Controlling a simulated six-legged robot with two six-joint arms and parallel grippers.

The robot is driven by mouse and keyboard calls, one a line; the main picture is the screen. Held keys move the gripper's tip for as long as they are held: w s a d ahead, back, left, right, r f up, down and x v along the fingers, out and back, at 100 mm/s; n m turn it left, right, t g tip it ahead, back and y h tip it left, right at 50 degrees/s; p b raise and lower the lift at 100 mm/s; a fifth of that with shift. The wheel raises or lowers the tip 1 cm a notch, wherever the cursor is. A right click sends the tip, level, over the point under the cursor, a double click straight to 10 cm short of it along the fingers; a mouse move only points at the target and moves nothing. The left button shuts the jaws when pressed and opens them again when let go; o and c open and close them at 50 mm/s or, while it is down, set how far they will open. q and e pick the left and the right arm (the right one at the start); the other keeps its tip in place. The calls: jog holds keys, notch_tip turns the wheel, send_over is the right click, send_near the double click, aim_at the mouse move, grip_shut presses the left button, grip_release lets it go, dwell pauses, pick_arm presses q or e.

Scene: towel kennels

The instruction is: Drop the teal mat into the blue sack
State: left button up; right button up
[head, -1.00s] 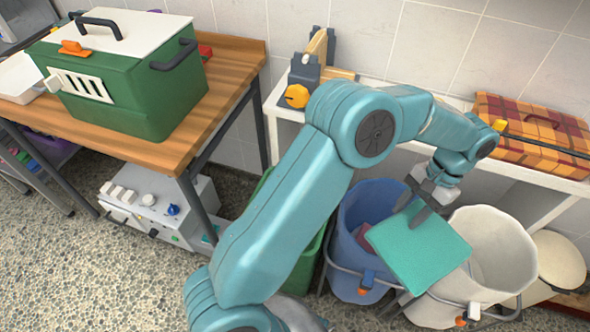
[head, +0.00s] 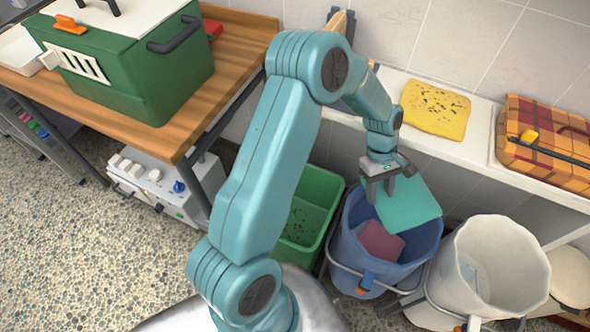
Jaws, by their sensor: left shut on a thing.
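The teal mat (head: 410,205) hangs tilted from my left gripper (head: 389,190), which is shut on its edge. The mat is over the far part of the blue sack (head: 350,250)'s open mouth. The blue sack stands in a frame on the floor, and a dark red cloth (head: 381,241) shows inside it. I cannot tell whether the mat's lower edge is below the rim. My right gripper is not in view.
A green bin (head: 316,190) stands left of the blue sack and a white sack (head: 507,260) right of it. Behind them, a white shelf (head: 450,145) holds a yellow sponge-like mat (head: 436,109) and a plaid case (head: 550,140). A green box (head: 125,75) sits on a wooden table.

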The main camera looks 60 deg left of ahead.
pick_arm(q)
notch_tip(320, 180, down, 4)
jog(key=b, duration=0.2)
jog(key=shift+s+d+r+b, duration=0.1)
jog(key=shift+s+b, duration=0.05)
jog(key=shift+b, duration=0.15)
jog(key=shift+f+b, duration=0.3)
jog(key=shift+f, duration=0.15)
jog(key=shift+r, duration=0.15)
jog(key=o, duration=1.3)
notch_tip(320, 180, up, 20)
jog(key=p, duration=0.2)
jog(key=shift+p, duration=0.3)
